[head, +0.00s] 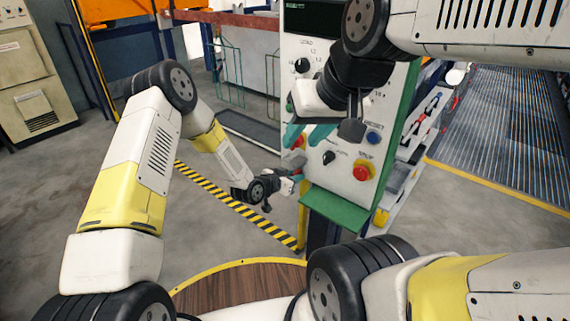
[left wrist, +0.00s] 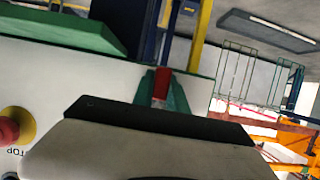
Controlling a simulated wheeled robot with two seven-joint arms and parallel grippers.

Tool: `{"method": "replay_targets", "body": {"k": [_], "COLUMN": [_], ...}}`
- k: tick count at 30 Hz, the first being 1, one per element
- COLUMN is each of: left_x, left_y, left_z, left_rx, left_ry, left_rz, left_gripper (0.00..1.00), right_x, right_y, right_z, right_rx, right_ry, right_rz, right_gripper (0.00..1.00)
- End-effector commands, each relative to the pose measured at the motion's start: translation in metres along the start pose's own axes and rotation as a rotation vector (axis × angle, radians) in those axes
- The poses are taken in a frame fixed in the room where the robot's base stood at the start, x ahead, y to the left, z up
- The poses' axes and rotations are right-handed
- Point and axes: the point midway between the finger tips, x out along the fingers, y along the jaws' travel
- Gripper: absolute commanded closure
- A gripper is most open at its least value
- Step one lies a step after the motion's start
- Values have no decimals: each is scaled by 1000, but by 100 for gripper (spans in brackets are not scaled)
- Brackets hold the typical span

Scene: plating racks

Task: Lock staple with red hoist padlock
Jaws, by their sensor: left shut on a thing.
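My left gripper (head: 295,175) is at the lower left edge of the white control panel (head: 345,210). It is shut on a small red body, the red hoist padlock (left wrist: 160,87), which shows between teal fingertips in the left wrist view. The padlock's shackle cannot be made out. My right gripper (head: 306,134) is in front of the panel, above the left one. The staple is not clearly visible; the gripper body hides much of the near area in the left wrist view.
The panel carries a red stop button on yellow (head: 361,173), a blue button (head: 374,138) and black knobs. A green ledge (head: 340,211) juts out below it. Wire racks (head: 229,77) stand behind. Floor left of the striped line (head: 235,205) is open.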

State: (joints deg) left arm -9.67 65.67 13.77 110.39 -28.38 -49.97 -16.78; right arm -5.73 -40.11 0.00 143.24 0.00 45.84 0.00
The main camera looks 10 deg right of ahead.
Motion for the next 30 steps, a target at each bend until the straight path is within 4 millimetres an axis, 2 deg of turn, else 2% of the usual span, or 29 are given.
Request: {"method": "replay_targets", "body": {"k": [30], "left_x": [-6], "left_y": [0], "left_z": [-16], "left_rx": [0], "left_ry": [4], "left_rz": [0], "left_gripper": [100], "right_x": [0], "right_y": [0], "right_z": [0], "right_rx": [0], "right_ry": [0], "right_rz": [0], "right_gripper": [64]}}
